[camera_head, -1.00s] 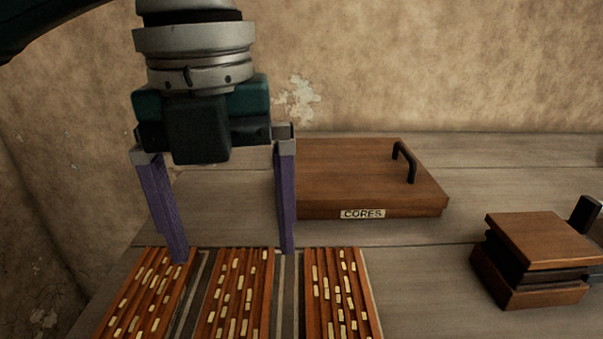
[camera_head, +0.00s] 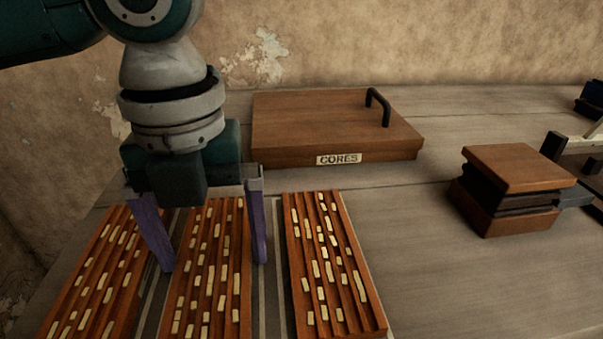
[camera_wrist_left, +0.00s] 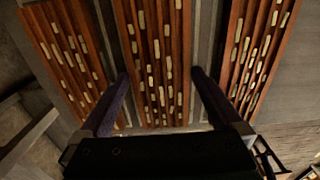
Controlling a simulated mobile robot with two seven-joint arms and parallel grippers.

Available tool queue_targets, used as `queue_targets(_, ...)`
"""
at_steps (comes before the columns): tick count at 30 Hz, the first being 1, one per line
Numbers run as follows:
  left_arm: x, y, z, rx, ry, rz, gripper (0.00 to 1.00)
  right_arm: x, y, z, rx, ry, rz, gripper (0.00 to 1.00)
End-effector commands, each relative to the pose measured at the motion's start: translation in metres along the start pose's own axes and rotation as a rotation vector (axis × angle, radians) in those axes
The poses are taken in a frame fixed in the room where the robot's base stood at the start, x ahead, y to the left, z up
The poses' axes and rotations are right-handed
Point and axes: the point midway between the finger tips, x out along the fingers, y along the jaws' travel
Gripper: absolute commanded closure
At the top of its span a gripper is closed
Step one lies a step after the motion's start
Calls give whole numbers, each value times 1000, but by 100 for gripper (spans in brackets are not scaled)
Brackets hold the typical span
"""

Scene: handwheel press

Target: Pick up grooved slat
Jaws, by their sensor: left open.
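Three reddish-brown grooved slats with pale inlaid pieces lie side by side on the table: a left slat (camera_head: 97,285), a middle slat (camera_head: 213,270) and a right slat (camera_head: 329,262). My left gripper (camera_head: 215,267) is open, pointing down, with its purple fingers on either side of the middle slat. In the left wrist view the fingers (camera_wrist_left: 160,75) also straddle the middle slat (camera_wrist_left: 156,50), with the left slat (camera_wrist_left: 68,50) and right slat (camera_wrist_left: 258,50) outside them. I cannot tell whether the fingers touch the slat. My right gripper is not in view.
A brown wooden lid or box labelled CORES (camera_head: 330,125) with a black handle stands behind the slats. A wooden block press (camera_head: 515,185) with dark layers sits at right. Grey strips lie between the slats. The table between the right slat and the block is clear.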

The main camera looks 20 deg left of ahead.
Motion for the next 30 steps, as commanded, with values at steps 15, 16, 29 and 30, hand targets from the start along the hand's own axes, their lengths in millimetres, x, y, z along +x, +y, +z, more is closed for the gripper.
queue_targets(15,-1,0,0,0,-1,0,40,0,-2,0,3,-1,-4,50)
queue_targets(16,-1,0,0,0,-1,0,44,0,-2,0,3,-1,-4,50)
queue_targets(29,-1,0,0,-1,-1,0,70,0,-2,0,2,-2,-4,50)
queue_targets(30,-2,0,0,-1,-1,-1,70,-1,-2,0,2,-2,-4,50)
